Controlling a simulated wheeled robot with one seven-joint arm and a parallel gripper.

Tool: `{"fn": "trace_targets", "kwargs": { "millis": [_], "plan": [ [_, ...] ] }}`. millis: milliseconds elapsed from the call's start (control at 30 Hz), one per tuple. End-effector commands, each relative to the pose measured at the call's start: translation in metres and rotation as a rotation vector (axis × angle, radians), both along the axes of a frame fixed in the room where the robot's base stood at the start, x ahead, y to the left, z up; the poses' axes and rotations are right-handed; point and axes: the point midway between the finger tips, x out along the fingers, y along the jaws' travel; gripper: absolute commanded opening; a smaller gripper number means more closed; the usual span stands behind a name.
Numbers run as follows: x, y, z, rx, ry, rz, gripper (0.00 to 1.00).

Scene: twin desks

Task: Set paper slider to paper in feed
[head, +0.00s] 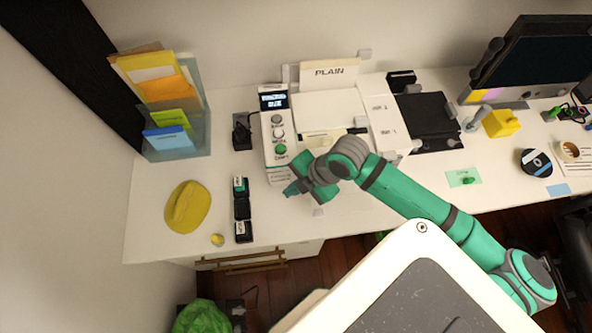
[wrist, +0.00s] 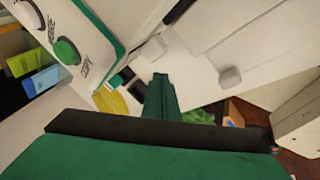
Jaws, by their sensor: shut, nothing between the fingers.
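A white printer (head: 277,155) stands on the desk, with a display and a column of buttons on its left panel. A sheet marked PLAIN (head: 330,73) stands upright in the feed at its back. A pale upright piece (head: 290,77) stands at the sheet's left edge; I cannot tell whether it is the paper slider. My gripper (head: 293,189) is shut and empty at the printer's front, below the button panel, away from the feed. In the wrist view, the gripper's green fingers (wrist: 160,98) are together near the printer's front edge, and the green copy button (wrist: 66,51) shows upper left.
A yellow cap-like object (head: 187,207) and small black boxes (head: 242,207) lie to the left. A file holder (head: 165,105) stands at the back left. A black tray (head: 428,118) and monitor (head: 530,60) are to the right. My arm crosses the front right desk.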

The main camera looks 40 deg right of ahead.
Motion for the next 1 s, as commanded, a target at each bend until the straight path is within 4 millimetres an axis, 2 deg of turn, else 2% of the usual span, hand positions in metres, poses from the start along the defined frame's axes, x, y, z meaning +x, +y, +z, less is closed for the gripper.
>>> {"fn": "trace_targets", "kwargs": {
  "millis": [233, 400, 533, 633, 733, 867, 1000],
  "plan": [
    [0.01, -0.029, 0.074, -0.261, 0.105, 0.459, 0.0],
    [0.021, -0.035, 0.129, -0.393, 0.156, 0.727, 0.0],
    [0.025, -0.035, 0.155, -0.446, 0.179, 0.848, 0.0],
    [0.026, -0.035, 0.162, -0.463, 0.187, 0.89, 0.0],
    [0.026, -0.035, 0.159, -0.466, 0.189, 0.899, 0.0],
    [0.025, -0.035, 0.141, -0.464, 0.189, 0.897, 0.0],
    [0.026, -0.034, 0.115, -0.462, 0.188, 0.896, 0.0]
  ]
}}
